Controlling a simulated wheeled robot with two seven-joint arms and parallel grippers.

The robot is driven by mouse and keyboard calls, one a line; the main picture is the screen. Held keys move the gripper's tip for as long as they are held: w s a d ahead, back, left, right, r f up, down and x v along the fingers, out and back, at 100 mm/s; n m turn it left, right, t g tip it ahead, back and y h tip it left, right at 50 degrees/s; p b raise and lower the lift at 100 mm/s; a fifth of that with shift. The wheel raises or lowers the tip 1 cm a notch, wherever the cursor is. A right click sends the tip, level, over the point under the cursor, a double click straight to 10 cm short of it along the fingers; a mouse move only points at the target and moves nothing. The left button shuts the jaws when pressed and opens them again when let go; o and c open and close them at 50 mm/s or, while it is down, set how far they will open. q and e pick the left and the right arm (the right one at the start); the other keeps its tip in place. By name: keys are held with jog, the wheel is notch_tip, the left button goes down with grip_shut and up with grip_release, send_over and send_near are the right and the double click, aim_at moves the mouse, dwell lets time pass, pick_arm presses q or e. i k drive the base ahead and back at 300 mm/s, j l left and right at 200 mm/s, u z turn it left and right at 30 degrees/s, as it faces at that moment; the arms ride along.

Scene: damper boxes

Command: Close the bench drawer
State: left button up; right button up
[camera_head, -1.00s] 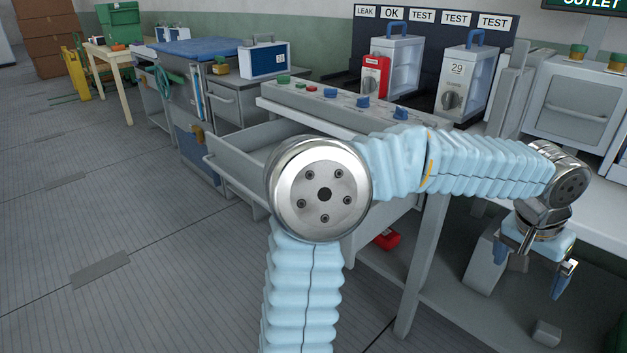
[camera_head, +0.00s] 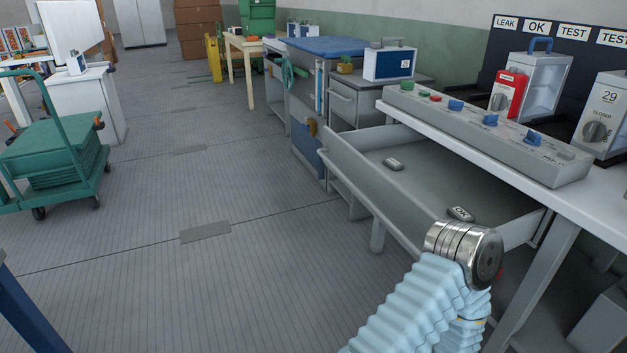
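The bench drawer (camera_head: 372,196) is grey and stands pulled out from under the bench (camera_head: 600,205), open toward the floor on the left. Its inside shows, with a small grey block (camera_head: 393,164) and a small labelled piece (camera_head: 460,214) lying on its bottom. One of my arms, in a light blue ribbed sleeve with a metal joint, stands in front of the drawer's near right corner and hides part of it.
A control panel (camera_head: 480,132) with coloured knobs lies along the bench edge above the drawer. A blue-topped cabinet (camera_head: 340,46) stands beyond the drawer. A green trolley (camera_head: 50,150) stands at the left. The floor (camera_head: 215,270) between is clear.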

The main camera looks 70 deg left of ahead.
aim_at(434, 178)
jog(key=u, duration=0.45)
jog(key=i+l+u, duration=0.1)
jog(key=u, duration=0.4)
jog(key=i+u, duration=0.1)
jog(key=u, duration=0.35)
jog(key=l+u, duration=0.15)
jog(key=u, duration=0.35)
jog(key=l+u, duration=0.1)
jog(key=u, duration=0.35)
jog(key=l, duration=0.3)
jog(key=i+l+u, duration=0.15)
jog(key=l, duration=0.15)
